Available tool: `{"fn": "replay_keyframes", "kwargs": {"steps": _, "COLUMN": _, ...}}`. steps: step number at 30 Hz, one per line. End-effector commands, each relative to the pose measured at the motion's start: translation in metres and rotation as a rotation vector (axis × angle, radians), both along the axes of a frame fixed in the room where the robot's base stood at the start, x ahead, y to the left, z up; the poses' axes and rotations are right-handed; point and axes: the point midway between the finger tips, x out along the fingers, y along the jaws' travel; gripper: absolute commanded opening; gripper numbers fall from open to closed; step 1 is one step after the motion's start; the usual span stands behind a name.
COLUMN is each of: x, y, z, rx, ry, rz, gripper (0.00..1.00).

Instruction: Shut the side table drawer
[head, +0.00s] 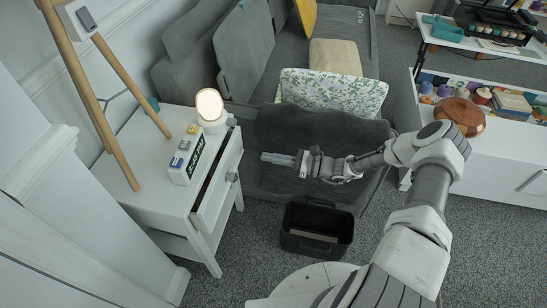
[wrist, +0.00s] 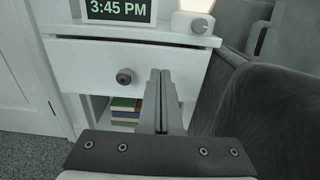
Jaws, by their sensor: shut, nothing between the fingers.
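The white side table (head: 150,151) stands at the left in the head view. Its drawer (head: 214,192) is partly pulled out, with a dark gap showing behind its front. A round grey knob (head: 232,177) sits on the drawer front. In the wrist view the drawer front (wrist: 90,68) and the knob (wrist: 125,76) face me, with the knob just left of my fingers. My gripper (head: 268,157) is shut and empty, apart from the drawer and to its right in the head view. It also shows in the wrist view (wrist: 160,75), pointing at the drawer front.
A digital clock (head: 188,158) and a lit lamp (head: 210,106) stand on the table top. Books (wrist: 125,108) lie on the shelf below. A dark bin (head: 316,230) stands on the floor, and a grey sofa (head: 262,60) lies close to the table's right.

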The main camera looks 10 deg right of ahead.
Motion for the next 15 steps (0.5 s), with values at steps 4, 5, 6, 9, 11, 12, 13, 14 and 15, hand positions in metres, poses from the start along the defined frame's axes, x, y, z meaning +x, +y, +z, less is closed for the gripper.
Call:
{"fn": "replay_keyframes", "kwargs": {"steps": 4, "x": 0.011, "y": 0.034, "z": -0.002, "rx": 0.002, "ry": -0.001, "rz": 0.005, "gripper": 0.0}}
{"fn": "replay_keyframes", "kwargs": {"steps": 5, "x": 0.013, "y": 0.039, "z": -0.002, "rx": 0.001, "ry": 0.0, "rz": 0.005, "gripper": 0.0}}
{"fn": "replay_keyframes", "kwargs": {"steps": 6, "x": 0.016, "y": 0.047, "z": -0.002, "rx": 0.001, "ry": 0.001, "rz": 0.004, "gripper": 0.0}}
{"fn": "replay_keyframes", "kwargs": {"steps": 9, "x": 0.022, "y": 0.065, "z": -0.002, "rx": 0.0, "ry": 0.001, "rz": 0.004, "gripper": 0.0}}
{"fn": "replay_keyframes", "kwargs": {"steps": 11, "x": 0.026, "y": 0.073, "z": -0.002, "rx": -0.001, "ry": 0.001, "rz": 0.003, "gripper": 0.0}}
{"fn": "replay_keyframes", "kwargs": {"steps": 12, "x": 0.028, "y": 0.078, "z": -0.002, "rx": 0.0, "ry": 0.001, "rz": 0.002, "gripper": 0.0}}
{"fn": "replay_keyframes", "kwargs": {"steps": 13, "x": 0.029, "y": 0.081, "z": -0.002, "rx": 0.0, "ry": 0.0, "rz": 0.002, "gripper": 0.0}}
{"fn": "replay_keyframes", "kwargs": {"steps": 14, "x": 0.03, "y": 0.084, "z": -0.002, "rx": -0.001, "ry": 0.0, "rz": 0.002, "gripper": 0.0}}
{"fn": "replay_keyframes", "kwargs": {"steps": 15, "x": 0.031, "y": 0.088, "z": -0.002, "rx": -0.002, "ry": 0.001, "rz": 0.002, "gripper": 0.0}}
